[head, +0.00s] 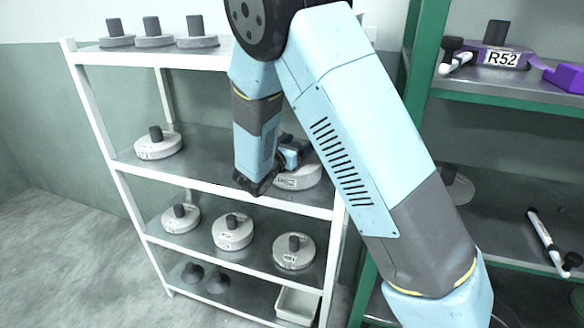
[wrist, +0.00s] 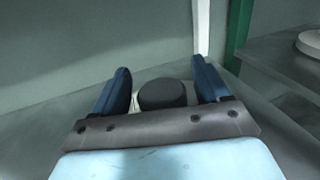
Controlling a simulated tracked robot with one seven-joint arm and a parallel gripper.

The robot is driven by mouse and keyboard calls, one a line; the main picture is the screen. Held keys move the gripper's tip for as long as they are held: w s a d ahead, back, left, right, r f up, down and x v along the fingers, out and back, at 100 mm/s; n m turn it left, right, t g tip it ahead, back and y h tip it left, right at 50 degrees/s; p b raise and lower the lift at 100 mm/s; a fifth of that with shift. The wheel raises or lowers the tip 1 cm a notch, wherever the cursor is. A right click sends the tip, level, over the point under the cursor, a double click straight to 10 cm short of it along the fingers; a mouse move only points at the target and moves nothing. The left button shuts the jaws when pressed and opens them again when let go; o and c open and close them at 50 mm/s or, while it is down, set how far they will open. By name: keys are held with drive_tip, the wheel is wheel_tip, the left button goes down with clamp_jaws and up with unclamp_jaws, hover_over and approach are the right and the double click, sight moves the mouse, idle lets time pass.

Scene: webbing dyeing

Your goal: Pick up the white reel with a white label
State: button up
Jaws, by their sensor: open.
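A white reel (head: 303,178) with a white label and dark lettering sits on the second shelf from the top of the white rack, at its right end. My arm hides part of it, including most of its knob. My gripper (head: 290,152) is at this reel. In the wrist view my gripper (wrist: 160,70) is open, its two blue fingers on either side of a dark round knob (wrist: 163,93). Gaps show between the knob and the fingers. The reel's body is mostly hidden below my gripper there.
Other labelled pale reels stand on the same rack: one at left (head: 158,146), several on the shelf below (head: 232,233). Grey reels (head: 155,40) are on top. A white bin (head: 297,305) is at the bottom. A green rack (head: 412,95) stands close at right.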

clamp_jaws()
idle(0.6)
idle(0.3)
